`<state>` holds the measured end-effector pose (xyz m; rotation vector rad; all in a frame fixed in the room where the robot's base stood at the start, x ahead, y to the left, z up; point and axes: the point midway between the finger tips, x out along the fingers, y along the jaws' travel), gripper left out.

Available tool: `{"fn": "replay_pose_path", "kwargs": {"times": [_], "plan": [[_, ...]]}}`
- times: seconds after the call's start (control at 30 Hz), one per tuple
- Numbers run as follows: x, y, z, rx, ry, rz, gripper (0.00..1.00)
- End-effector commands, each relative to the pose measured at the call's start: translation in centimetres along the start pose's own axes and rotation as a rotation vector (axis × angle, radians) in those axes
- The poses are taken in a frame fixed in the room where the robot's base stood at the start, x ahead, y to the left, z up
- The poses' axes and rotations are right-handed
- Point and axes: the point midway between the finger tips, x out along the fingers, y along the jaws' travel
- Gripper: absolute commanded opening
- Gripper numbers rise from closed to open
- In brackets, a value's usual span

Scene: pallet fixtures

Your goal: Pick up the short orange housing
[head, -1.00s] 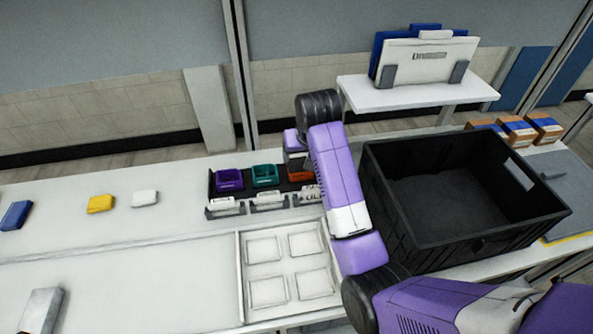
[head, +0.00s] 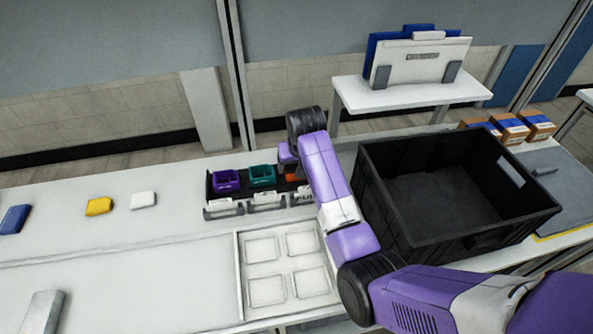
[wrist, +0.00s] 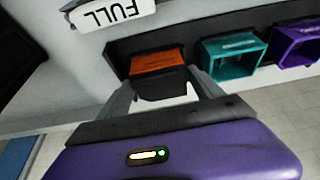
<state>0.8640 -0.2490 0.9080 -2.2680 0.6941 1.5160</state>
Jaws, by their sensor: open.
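The short orange housing (wrist: 158,63) sits in the dark rack (wrist: 195,45), beside a teal housing (wrist: 232,56) and a purple housing (wrist: 297,45). My gripper (wrist: 160,84) is open in the wrist view. Its two fingers reach toward the orange housing, one near each side, with nothing held. Whether the fingers touch it I cannot tell. In the head view the orange housing (head: 293,175) shows only partly behind my arm, to the right of the teal housing (head: 262,175) and the purple housing (head: 226,181). The gripper's fingers are hidden there.
A white label reading FULL (wrist: 112,12) stands at the rack's front. A large black crate (head: 393,240) is close on the right of my arm. A white tray with square recesses (head: 240,270) lies in front of the rack. Yellow, blue and white blocks lie left.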

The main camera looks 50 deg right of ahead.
Motion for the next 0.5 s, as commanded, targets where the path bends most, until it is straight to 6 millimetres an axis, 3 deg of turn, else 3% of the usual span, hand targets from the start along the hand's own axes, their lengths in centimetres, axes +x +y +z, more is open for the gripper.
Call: {"fn": "replay_pose_path", "kwargs": {"times": [0.1,0.37,0.5], "plan": [[-0.02,0.0,-0.01,0.0,0.0,0.0,0.76],[-0.03,0.0,-0.01,0.0,0.0,0.0,0.25],[-0.07,-0.01,-0.05,0.0,0.001,0.0,0.22]]}}
